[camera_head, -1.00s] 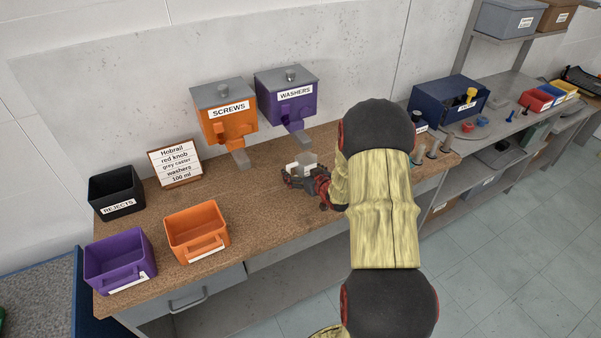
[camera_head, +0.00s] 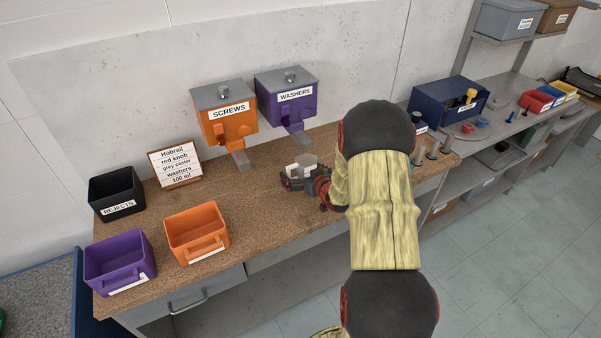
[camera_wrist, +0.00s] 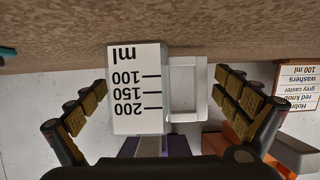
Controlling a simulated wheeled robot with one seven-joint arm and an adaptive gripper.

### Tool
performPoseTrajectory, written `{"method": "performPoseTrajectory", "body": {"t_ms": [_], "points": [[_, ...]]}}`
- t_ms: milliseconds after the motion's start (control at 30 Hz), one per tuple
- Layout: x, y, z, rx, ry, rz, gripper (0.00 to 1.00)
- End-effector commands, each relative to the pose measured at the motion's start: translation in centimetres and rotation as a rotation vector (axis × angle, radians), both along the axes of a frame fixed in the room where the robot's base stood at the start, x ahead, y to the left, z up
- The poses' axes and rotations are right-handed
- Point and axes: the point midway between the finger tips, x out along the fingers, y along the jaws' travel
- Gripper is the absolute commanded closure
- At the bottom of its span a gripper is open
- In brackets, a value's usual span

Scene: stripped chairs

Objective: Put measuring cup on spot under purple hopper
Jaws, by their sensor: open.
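The measuring cup (camera_head: 304,161) is a small pale cup on the bench, below and slightly in front of the purple hopper's (camera_head: 287,97) chute. In the wrist view the picture is upside down, and the cup (camera_wrist: 138,90) shows a white "ml" scale and a pale square handle (camera_wrist: 187,88). My gripper (camera_head: 291,181) is open around the cup, with one finger on each side and a visible gap to both. The spot under the hopper is not visible, so I cannot tell whether the cup covers it.
An orange hopper (camera_head: 225,112) labelled SCREWS hangs left of the purple one. A note card (camera_head: 176,163), a black bin (camera_head: 116,192), an orange bin (camera_head: 196,232) and a purple bin (camera_head: 119,258) stand at left. A blue box (camera_head: 440,100) stands at right.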

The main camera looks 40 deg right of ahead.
Motion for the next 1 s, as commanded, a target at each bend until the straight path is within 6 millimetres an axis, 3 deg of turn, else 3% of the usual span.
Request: {"method": "performPoseTrajectory", "body": {"t_ms": [600,833,1000], "points": [[-9.7,2.2,4.3,-0.001,-0.001,-0.002,0.00],[-10.2,2.9,5.7,-0.021,0.021,-0.001,0.00],[-8.6,5.2,10.6,-0.097,0.131,-0.022,0.00]]}}
